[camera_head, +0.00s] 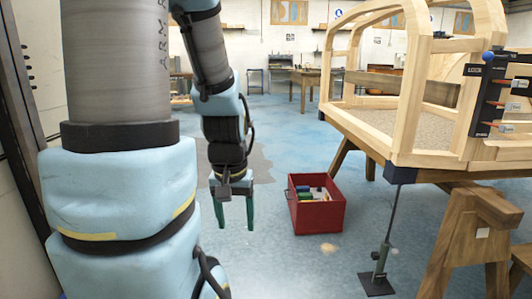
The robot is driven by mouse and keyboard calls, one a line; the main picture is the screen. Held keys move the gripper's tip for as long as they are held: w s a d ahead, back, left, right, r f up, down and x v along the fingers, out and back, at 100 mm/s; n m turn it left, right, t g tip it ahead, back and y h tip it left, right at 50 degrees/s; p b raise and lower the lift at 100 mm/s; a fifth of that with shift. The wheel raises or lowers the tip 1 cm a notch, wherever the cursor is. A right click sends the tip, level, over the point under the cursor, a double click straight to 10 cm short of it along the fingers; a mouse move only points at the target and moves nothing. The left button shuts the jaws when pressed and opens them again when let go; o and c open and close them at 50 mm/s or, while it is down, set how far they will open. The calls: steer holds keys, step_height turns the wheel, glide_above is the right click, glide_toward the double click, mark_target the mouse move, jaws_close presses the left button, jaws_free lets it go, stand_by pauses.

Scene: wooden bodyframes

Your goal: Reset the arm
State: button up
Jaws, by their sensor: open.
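My arm fills the left of the head view, with light blue covers and grey tube links. It hangs down in front of me. My gripper (234,215) points straight down with its two green fingers apart. It is empty and appears over the open blue floor, to the left of the red box. No object touches the fingers in this view.
A red box (318,217) with several small items stands on the floor right of my gripper. A wooden bodyframe (415,95) on trestles (462,240) takes up the right. A stand with a flat base (377,284) is below it. Workbenches line the back.

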step_height(320, 180, up, 24)
steer(key=p, duration=2.1)
steer(key=shift+f, duration=0.15)
